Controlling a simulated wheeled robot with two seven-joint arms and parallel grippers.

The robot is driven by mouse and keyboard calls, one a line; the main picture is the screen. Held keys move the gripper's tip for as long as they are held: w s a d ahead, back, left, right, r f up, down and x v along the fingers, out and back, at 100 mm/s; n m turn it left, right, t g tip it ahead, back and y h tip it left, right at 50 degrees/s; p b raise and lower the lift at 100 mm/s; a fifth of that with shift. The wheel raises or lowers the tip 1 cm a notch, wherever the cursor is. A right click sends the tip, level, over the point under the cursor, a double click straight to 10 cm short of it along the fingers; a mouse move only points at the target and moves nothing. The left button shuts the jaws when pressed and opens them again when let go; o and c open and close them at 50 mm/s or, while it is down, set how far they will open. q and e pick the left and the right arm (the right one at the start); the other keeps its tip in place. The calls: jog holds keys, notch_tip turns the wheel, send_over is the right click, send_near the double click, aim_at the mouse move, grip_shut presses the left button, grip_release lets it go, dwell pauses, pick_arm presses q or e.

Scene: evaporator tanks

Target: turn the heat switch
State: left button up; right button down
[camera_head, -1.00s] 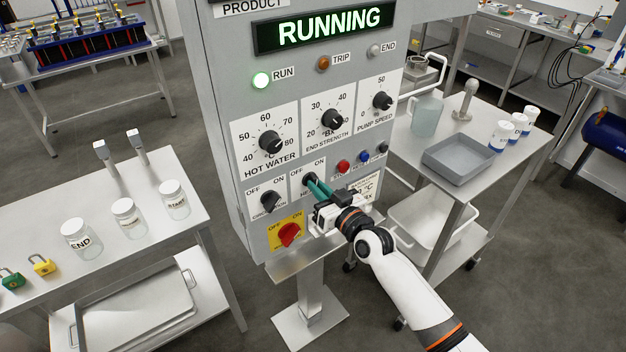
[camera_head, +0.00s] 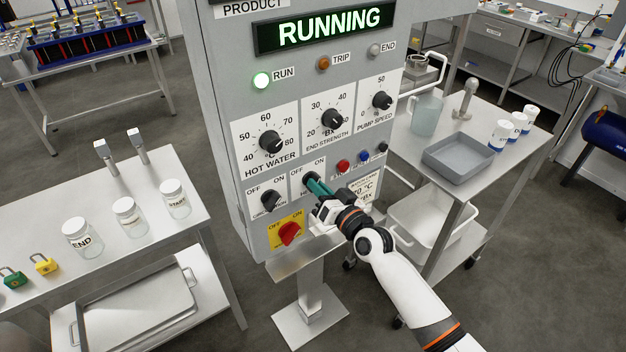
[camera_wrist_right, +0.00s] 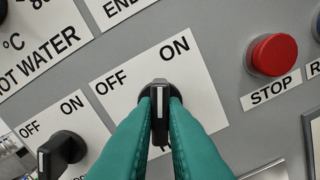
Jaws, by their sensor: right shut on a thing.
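The heat switch is a black knob on a white OFF/ON plate on the grey control panel (camera_head: 225,130). In the right wrist view the heat switch (camera_wrist_right: 160,112) sits between my green fingers, its white line pointing up the picture, leaning toward ON relative to the tilted plate. My right gripper (camera_head: 318,187) is shut on it; its fingertips also show in the right wrist view (camera_wrist_right: 160,100). In the head view the fingers hide part of the knob and its label. My left gripper is out of view.
The circulation switch (camera_head: 269,200) is close left, the red-on-yellow switch (camera_head: 289,233) below. The red STOP button (camera_wrist_right: 273,55) is close right. A cart with a grey tray (camera_head: 458,160) stands right.

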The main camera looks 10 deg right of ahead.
jog(key=shift+m, duration=1.7)
jog(key=c, duration=1.4)
grip_release()
jog(key=shift+s, duration=0.1)
